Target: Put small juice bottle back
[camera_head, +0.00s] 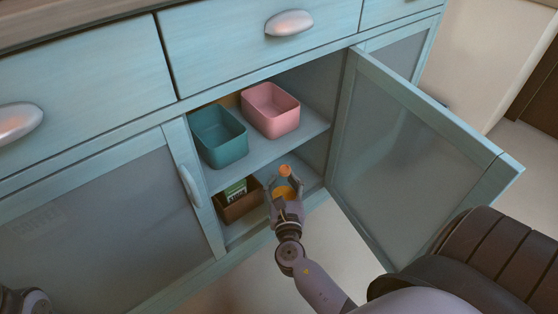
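A small juice bottle (285,171) with an orange cap and orange contents stands roughly upright at the lower opening of the cabinet. My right gripper (285,190) has its fingers around the bottle's body and hides much of it. The bottle is in front of or just inside the lower shelf space (244,228); I cannot tell whether its base touches the shelf. Part of my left arm shows at the bottom left corner; its gripper is out of view.
The right cabinet door (408,165) stands wide open, close to my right arm. The upper shelf holds a teal bin (222,150) and a pink bin (270,121). A brown box (238,208) with a green-and-white carton (236,190) sits left on the lower shelf. The left door (105,225) is closed.

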